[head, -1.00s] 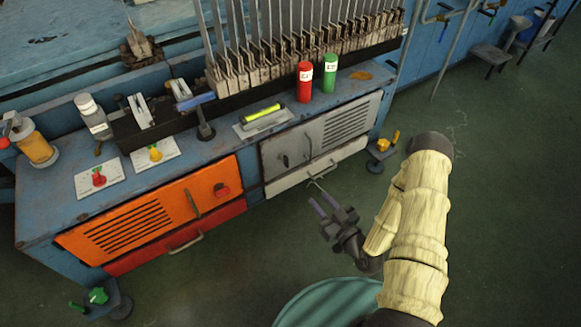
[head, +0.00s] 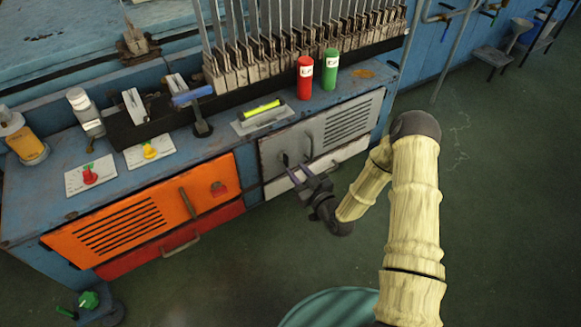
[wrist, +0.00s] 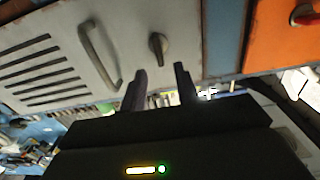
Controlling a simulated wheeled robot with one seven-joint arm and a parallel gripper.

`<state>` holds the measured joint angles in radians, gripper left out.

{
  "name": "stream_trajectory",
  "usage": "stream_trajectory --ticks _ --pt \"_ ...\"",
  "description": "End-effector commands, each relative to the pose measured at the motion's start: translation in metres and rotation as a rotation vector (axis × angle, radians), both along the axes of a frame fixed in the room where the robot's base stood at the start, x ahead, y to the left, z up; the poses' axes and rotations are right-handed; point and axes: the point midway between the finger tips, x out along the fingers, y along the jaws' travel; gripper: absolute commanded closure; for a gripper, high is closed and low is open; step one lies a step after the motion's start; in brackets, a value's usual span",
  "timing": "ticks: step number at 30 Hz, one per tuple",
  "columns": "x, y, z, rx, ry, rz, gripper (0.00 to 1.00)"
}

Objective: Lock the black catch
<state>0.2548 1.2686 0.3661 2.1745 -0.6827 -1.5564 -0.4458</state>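The black catch (head: 284,160) is a small dark knob on the grey cabinet door (head: 340,129), left of the door's handle (head: 308,147). In the wrist view the catch (wrist: 158,46) shows as a dark elongated knob, close to upright in the picture, with the handle (wrist: 99,55) to its left. My gripper (head: 297,170) is in front of the grey door, close to the catch. In the wrist view my gripper (wrist: 160,71) has its two fingers apart with nothing between them. The catch appears just beyond the fingertips, apart from them.
An orange door (head: 148,216) with a red catch (head: 218,188) is to the left. A white drawer (head: 318,166) lies below the grey door. Red (head: 305,78) and green (head: 330,69) cylinders stand on the bench above. The green floor to the right is clear.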

Motion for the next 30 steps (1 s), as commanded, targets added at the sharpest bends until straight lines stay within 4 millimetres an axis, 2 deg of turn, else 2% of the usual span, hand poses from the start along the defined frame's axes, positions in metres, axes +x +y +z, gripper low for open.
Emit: stream_trajectory --ticks 3,7,18,19,23,24,30 --pt "0.018 0.012 -0.002 0.001 -0.004 0.0 0.69" --pt "0.031 0.021 -0.002 0.0 -0.002 0.0 0.69" --pt "0.038 0.026 0.0 0.002 0.001 -0.001 0.69" --pt "0.038 0.026 0.0 0.002 0.001 -0.001 0.71" --pt "0.038 0.026 0.0 0.001 0.001 -0.001 0.97" --pt "0.038 0.026 0.0 0.001 0.001 -0.001 1.0" --pt "0.038 0.025 0.0 -0.001 -0.001 -0.001 1.0"
